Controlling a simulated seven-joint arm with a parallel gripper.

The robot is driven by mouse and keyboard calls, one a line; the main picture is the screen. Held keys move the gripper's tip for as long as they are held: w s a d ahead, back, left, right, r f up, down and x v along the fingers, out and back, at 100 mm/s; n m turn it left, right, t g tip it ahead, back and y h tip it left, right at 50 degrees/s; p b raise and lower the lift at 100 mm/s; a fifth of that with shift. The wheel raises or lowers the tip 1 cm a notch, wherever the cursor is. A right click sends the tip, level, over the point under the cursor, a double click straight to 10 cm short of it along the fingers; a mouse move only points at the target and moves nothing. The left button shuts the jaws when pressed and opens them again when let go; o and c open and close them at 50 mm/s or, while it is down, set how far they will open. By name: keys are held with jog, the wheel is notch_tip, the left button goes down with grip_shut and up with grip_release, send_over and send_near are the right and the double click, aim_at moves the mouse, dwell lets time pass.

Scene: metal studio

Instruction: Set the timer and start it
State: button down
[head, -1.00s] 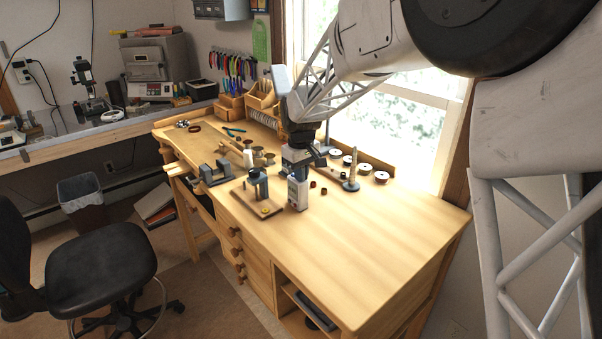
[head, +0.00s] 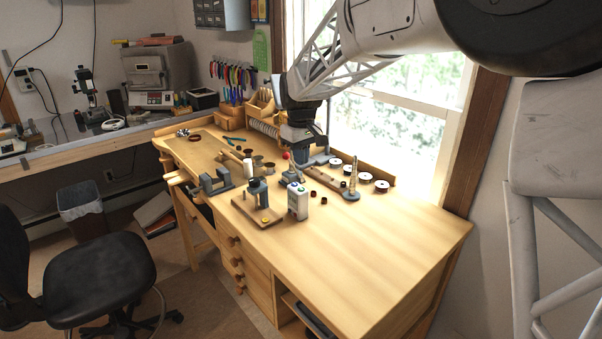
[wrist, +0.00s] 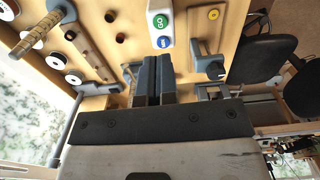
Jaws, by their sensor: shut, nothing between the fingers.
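The timer (head: 298,203) is a small white and grey box standing upright on the wooden workbench. Its top carries coloured buttons. In the wrist view the timer (wrist: 160,28) is at the top centre, with a green GO button (wrist: 159,22) and a blue button (wrist: 163,42) whose label is too small to read surely. My gripper (head: 302,157) is behind and above the timer, apart from it. In the wrist view my gripper's dark fingers (wrist: 154,62) are together and empty, pointing toward the timer's button side.
A wooden board with a small press (head: 258,192) stands just left of the timer. A spindle (head: 352,180), small cups and round spools (head: 365,178) lie to its right and behind. A grey vise (head: 216,180) is further left. The bench's right front (head: 370,245) is clear.

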jog(key=shift+r, duration=2.8)
jog(key=s+d+r+m+t, duration=0.1)
jog(key=s+d+m, duration=0.4)
jog(key=s+d, duration=1.4)
jog(key=s+d+f+m, duration=0.1)
jog(key=s+d+f, duration=0.1)
jog(key=s, duration=0.6)
jog(key=s+d+f+m+t, duration=0.1)
jog(key=s+d+f, duration=0.1)
jog(key=s, duration=0.6)
jog(key=s+d+f+m, duration=0.2)
jog(key=s+f, duration=0.2)
jog(key=s, duration=0.4)
jog(key=shift+d+f+t, duration=0.25)
jog(key=shift+f+t, duration=0.05)
